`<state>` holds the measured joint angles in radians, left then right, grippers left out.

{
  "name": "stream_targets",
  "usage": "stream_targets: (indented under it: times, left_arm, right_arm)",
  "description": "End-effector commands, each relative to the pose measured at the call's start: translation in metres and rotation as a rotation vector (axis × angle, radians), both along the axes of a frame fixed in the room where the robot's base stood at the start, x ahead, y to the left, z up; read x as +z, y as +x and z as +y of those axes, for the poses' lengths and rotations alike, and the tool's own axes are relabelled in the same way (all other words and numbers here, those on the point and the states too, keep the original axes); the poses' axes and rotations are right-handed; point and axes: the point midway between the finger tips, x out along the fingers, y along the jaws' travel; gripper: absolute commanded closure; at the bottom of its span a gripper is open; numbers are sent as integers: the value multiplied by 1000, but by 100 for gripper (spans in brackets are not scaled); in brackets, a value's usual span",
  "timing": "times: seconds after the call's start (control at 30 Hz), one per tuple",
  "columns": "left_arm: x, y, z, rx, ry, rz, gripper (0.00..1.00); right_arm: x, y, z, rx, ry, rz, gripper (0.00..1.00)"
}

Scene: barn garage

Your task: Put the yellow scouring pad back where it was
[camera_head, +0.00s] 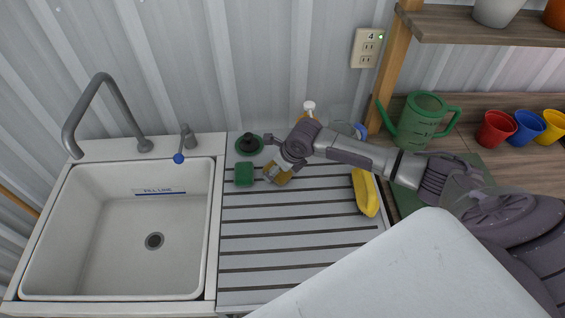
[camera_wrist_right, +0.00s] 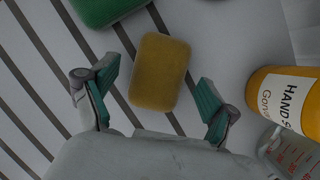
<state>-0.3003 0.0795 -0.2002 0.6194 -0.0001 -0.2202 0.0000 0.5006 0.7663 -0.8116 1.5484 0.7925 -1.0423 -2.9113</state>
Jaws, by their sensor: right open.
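The yellow scouring pad (camera_wrist_right: 160,71) lies flat on the slatted drainboard (camera_head: 300,262). In the head view the pad (camera_head: 280,178) is partly covered by my right gripper (camera_head: 271,155). In the right wrist view my right gripper (camera_wrist_right: 157,86) is open, with one teal-padded finger on each side of the pad's near end. Gaps show between the pad and both fingers, and nothing is held. A green scouring pad (camera_head: 244,174) lies to the left of the yellow one and also shows at the top of the wrist view (camera_wrist_right: 102,8). My left gripper is out of view.
A black-and-green round item (camera_head: 249,144) stands behind the green pad. A hand soap bottle (camera_wrist_right: 287,100) and a clear measuring cup (camera_wrist_right: 289,150) stand to the right in the wrist view. A yellow object (camera_head: 366,192) lies farther right. The sink (camera_head: 110,235) is at left; the front drainboard is clear.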

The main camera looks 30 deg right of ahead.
Motion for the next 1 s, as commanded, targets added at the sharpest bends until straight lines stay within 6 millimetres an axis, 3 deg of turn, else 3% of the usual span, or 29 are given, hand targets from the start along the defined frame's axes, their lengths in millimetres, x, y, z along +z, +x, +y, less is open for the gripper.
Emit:
stream_targets:
  times: [0.4, 0.6, 1.0]
  left_arm:
    - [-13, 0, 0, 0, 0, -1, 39]
    - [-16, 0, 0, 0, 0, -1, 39]
    - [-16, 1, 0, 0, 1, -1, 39]
  right_arm:
    - [72, -29, -12, 1, -3, -5, 14]
    - [98, -40, -15, 0, -1, -4, 14]
    - [107, -43, -16, 0, 0, -1, 14]
